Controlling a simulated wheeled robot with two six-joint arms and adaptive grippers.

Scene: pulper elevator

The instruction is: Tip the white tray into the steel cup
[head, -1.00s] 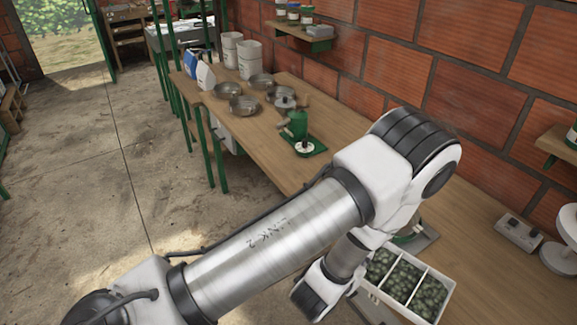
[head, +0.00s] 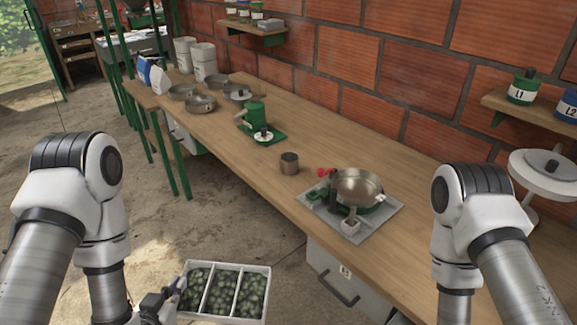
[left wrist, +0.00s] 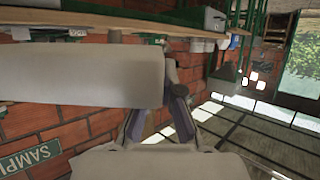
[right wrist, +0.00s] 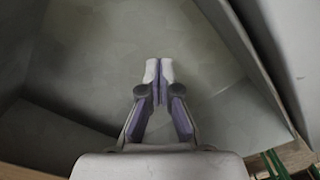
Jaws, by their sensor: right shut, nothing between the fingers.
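The white tray (head: 266,297) has three compartments filled with green beans or fruit and is level at the lower middle of the head view, in front of the bench edge. My left gripper (head: 165,297) is at its left end and looks shut on its wall. In the left wrist view the tray's pale wall (left wrist: 80,80) fills the left side, beside my left gripper's fingers (left wrist: 165,95) and hiding part of them. The steel cup (head: 289,163) stands upright on the bench, apart from the tray. My right gripper (right wrist: 159,72) is shut and empty before grey surfaces.
A green grinder (head: 254,115) and several steel bowls (head: 200,104) stand farther back. The wooden bench (head: 310,130) is clear behind the cup.

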